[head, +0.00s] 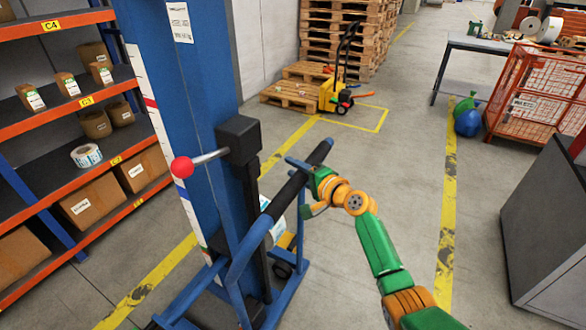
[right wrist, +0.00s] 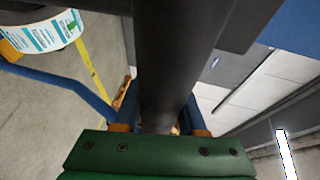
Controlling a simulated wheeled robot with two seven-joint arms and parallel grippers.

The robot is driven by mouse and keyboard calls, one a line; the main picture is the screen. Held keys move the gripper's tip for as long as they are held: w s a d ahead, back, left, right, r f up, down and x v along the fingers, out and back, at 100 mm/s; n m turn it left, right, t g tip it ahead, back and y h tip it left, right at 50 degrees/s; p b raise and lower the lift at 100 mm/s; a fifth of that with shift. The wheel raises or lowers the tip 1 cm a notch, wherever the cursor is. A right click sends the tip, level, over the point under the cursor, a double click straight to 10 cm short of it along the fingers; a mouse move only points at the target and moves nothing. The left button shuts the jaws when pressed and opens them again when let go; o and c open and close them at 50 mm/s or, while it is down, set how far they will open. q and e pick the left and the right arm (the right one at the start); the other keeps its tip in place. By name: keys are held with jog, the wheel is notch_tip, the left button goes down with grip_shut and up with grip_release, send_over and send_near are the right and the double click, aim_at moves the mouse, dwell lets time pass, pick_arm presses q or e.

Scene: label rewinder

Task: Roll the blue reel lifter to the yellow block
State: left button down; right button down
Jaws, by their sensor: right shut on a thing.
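The blue reel lifter (head: 190,90) stands upright close in front of me, with a tall blue mast, a red-knobbed lever and a blue handle frame with a black grip bar (head: 292,190). My right gripper (head: 305,172) is shut on this handle near its far right end. In the right wrist view the dark bar (right wrist: 175,70) runs between the fingers. A white label reel (right wrist: 45,32) shows there; behind the handle in the head view it is mostly hidden. A small yellow piece (head: 287,240) shows by the lifter's base; I cannot tell whether it is the yellow block. My left gripper is not in view.
Orange shelving (head: 60,120) with boxes stands close on the left. Stacked pallets (head: 345,30) and a yellow pallet truck (head: 335,95) are at the back. A red mesh cage (head: 535,95) and grey cabinet (head: 550,220) are on the right. The middle floor is clear between yellow lines.

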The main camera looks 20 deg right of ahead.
aim_at(307, 177)
jog(key=c, duration=0.5)
grip_release()
jog(key=shift+s+a+r, duration=0.1)
jog(key=v, duration=0.7)
jog(key=shift+s+p, duration=0.15)
jog(key=shift+p, duration=0.15)
